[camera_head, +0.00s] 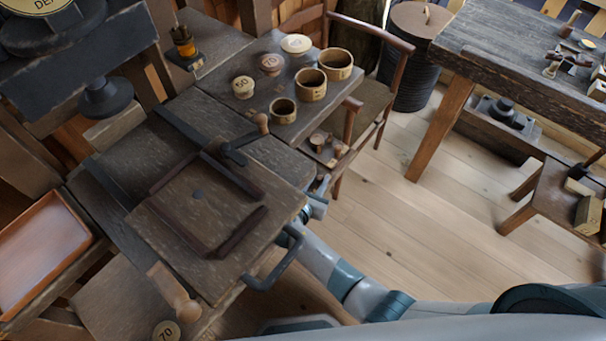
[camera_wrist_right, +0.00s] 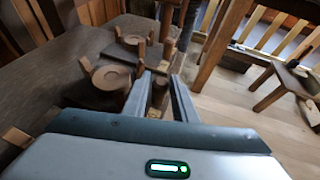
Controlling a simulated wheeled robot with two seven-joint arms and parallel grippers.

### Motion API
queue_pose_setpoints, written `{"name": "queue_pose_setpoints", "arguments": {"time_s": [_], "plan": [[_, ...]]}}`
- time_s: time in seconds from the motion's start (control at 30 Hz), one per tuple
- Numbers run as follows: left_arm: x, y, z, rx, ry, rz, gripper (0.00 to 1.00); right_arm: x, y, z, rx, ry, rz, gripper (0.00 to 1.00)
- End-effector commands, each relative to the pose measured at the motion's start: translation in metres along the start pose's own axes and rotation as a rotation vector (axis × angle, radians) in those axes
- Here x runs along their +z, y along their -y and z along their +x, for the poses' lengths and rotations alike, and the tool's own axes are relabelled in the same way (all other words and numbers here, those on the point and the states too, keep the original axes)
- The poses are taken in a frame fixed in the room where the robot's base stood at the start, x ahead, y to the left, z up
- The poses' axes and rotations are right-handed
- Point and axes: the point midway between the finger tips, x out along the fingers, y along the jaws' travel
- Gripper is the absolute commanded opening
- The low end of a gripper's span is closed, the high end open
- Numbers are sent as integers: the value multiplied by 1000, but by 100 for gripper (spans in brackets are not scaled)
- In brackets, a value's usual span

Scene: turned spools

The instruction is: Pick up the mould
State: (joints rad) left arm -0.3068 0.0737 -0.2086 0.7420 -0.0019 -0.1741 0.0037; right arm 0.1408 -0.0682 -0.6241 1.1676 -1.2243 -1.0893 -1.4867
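I cannot tell for sure which thing is the mould. Three round, hollow wooden cups of different sizes stand on the far table board: a small one (camera_head: 283,109), a middle one (camera_head: 311,84) and a large one (camera_head: 336,63). My right gripper (camera_head: 319,193) is at the right edge of the table, below and apart from these cups, partly hidden in the head view. In the right wrist view its two fingers (camera_wrist_right: 162,90) point forward with a gap between them. Small wooden pieces show in and beyond the gap; none is clearly gripped. My left gripper is not in view.
Numbered round discs (camera_head: 243,87) lie left of the cups. A small ledge (camera_head: 325,150) with wooden pieces is beside the table. A dark frame with a handle (camera_head: 207,192) covers the near board. A chair (camera_head: 365,100) stands close behind.

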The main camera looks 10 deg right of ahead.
Motion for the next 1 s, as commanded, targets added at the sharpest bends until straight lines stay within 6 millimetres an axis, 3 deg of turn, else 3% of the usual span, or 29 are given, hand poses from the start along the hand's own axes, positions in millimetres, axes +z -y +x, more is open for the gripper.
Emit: {"name": "queue_pose_setpoints", "arguments": {"time_s": [0.13,0.4,1.0], "plan": [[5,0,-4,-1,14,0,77,4,1,14,-2,2,-1,25],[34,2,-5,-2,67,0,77,4,1,44,-1,1,0,25],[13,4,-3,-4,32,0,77,4,2,49,0,0,1,23]]}}
